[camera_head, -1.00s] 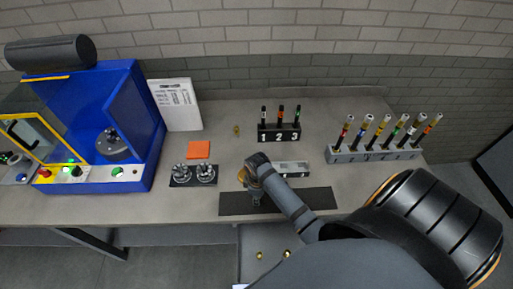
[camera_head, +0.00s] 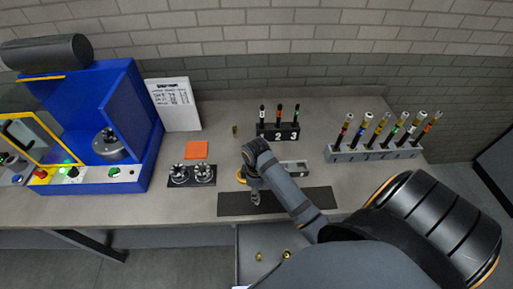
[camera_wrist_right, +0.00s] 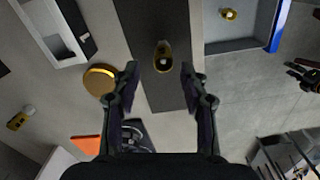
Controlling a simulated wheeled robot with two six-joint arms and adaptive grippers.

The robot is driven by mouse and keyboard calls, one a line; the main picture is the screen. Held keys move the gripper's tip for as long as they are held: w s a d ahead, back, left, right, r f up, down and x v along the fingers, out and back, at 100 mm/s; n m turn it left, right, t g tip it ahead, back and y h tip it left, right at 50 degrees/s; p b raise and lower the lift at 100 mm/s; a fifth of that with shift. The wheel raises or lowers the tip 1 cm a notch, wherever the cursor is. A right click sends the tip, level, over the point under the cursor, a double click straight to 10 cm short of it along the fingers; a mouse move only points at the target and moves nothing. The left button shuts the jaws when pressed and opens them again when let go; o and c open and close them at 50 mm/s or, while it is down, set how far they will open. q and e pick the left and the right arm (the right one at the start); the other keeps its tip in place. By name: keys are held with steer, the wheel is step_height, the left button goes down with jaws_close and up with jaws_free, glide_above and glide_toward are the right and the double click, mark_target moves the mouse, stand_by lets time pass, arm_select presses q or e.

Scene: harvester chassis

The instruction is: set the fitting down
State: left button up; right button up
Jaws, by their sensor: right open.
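The brass fitting (camera_wrist_right: 163,56) rests on the dark mat (camera_wrist_right: 144,25) in the right wrist view, in line with the gap between my right gripper's fingers. My right gripper (camera_wrist_right: 158,78) is open, with a finger on either side of the fitting and visible space between. In the head view my right gripper (camera_head: 254,195) points down at the left part of the mat (camera_head: 315,200), and I cannot make out the fitting there. A dark clawed shape, apparently my left gripper (camera_wrist_right: 304,76), shows at the right edge of the wrist view; its opening is unclear.
A gold disc (camera_wrist_right: 99,79) lies beside the mat. A numbered rack (camera_head: 278,132) stands behind my right arm, and a longer rack (camera_head: 374,153) stands right. Two chucks (camera_head: 191,174) and an orange pad (camera_head: 196,150) lie left. A tray (camera_wrist_right: 238,43) holds other brass pieces.

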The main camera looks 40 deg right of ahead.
step_height(320, 180, up, 6)
steer(key=p, duration=0.1)
steer(key=shift+r, duration=0.15)
stand_by(0.4)
